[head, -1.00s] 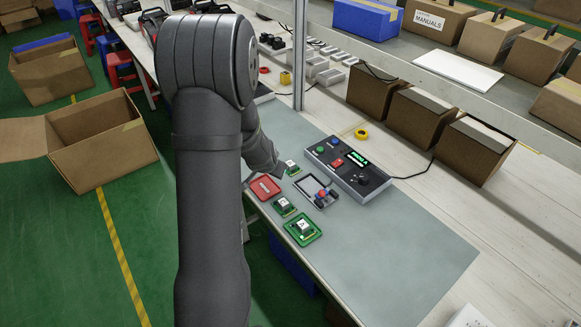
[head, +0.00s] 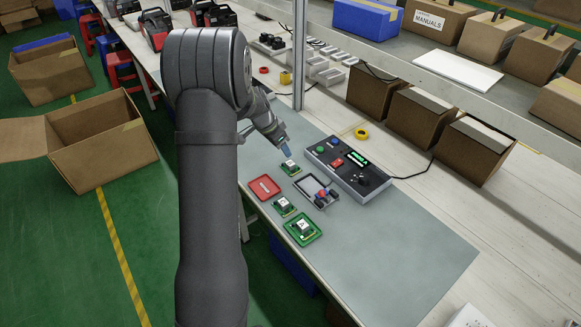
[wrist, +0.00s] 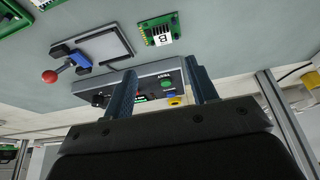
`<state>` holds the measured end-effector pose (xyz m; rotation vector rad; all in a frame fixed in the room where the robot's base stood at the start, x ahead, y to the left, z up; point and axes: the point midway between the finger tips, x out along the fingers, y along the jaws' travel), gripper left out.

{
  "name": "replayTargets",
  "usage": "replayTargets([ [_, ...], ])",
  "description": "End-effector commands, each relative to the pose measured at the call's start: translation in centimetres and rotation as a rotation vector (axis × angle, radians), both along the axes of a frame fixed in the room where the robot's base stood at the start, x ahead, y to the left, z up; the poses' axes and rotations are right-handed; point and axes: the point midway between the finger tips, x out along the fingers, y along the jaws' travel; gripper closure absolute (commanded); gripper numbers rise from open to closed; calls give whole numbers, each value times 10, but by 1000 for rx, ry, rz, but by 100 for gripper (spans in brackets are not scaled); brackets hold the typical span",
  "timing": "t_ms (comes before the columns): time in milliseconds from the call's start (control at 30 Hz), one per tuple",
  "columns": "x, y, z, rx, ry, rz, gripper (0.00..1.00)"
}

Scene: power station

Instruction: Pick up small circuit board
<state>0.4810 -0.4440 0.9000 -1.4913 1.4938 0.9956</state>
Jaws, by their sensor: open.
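A small green circuit board (head: 290,168) with a white-topped block lies on the grey mat, left of the black control box. In the wrist view a small green board (wrist: 160,32) has a white block marked B. A second small green board (head: 284,206) lies nearer, beside a larger green board (head: 303,230). My gripper (head: 286,151) hovers just beyond the farthest small board. In the wrist view my gripper (wrist: 161,68) is open, its two fingers apart with nothing between them; the B board lies ahead of the fingertips.
A clamp fixture (head: 316,191) with a red knob stands close to the right of the boards. A red plate (head: 264,187) lies to the left. The black control box (head: 350,168) sits behind. The mat's near right part (head: 390,260) is clear.

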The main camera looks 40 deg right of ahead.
Motion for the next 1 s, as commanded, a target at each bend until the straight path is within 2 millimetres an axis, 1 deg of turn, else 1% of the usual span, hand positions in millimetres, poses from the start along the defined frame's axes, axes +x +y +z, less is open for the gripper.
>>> replayTargets([
  [33,-1,-4,-12,3,4,-2,47],
  [100,-1,-9,-25,3,3,-1,47],
  [200,0,-16,-39,2,2,0,47],
  [300,0,-19,-48,1,1,1,47],
  [467,1,-22,-56,1,1,1,47],
  [700,5,-34,-86,2,1,1,47],
  [800,5,-38,-96,1,-1,1,47],
  [1000,5,-40,-100,0,-1,2,47],
])
